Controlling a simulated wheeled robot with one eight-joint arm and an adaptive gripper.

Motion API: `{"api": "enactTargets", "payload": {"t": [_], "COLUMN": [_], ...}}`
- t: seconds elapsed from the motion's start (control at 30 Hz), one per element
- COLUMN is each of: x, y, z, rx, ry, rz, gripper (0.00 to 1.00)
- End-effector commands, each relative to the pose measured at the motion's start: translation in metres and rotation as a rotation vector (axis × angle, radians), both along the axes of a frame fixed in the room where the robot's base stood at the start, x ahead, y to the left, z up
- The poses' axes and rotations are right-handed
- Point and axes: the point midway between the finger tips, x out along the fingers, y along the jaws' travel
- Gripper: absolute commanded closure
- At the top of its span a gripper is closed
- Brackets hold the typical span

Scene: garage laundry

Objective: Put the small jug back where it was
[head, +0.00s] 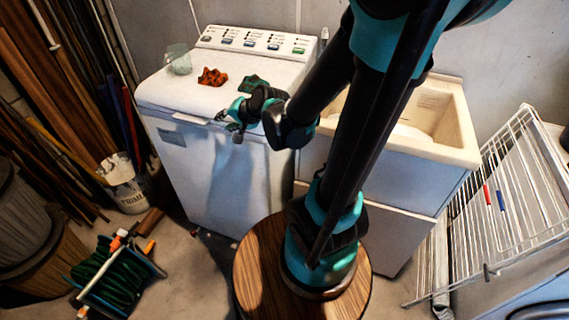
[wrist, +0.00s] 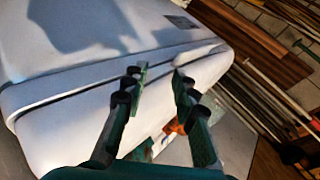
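A small, pale, see-through vessel, which looks like the small jug (head: 178,59), stands at the back left of the white washing machine's top (head: 165,92). My gripper (head: 233,124) is at the machine's front top edge, in front of and to the right of the jug and well apart from it. In the wrist view my gripper (wrist: 158,76) has its two fingers spread with nothing between the tips, over the machine's white edge. I cannot make out the jug surely in the wrist view.
A red-orange crumpled cloth (head: 212,77) and a dark green one (head: 253,83) lie on the machine top. A sink cabinet (head: 455,135) stands to the right, with a drying rack (head: 500,200) beyond. A white bucket (head: 125,185) and hose reel (head: 115,275) are at left.

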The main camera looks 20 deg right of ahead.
Motion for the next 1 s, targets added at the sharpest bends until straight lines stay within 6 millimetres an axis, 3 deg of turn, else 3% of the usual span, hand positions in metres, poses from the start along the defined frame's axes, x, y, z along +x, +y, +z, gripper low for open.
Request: {"api": "enactTargets", "payload": {"t": [0.1, 0.3, 0.43, 0.57, 1.0], "x": [-0.042, -0.11, -0.14, -0.151, -0.15], "y": [-0.042, -0.109, -0.138, -0.148, -0.147], "z": [-0.029, -0.068, -0.08, -0.083, -0.083], "rx": [-0.261, -0.619, -0.748, -0.793, -0.793], "ry": [0.039, 0.157, 0.225, 0.252, 0.251], "rz": [0.109, 0.295, 0.375, 0.406, 0.407], "gripper": [0.72, 0.72, 0.72, 0.72, 0.72]}}
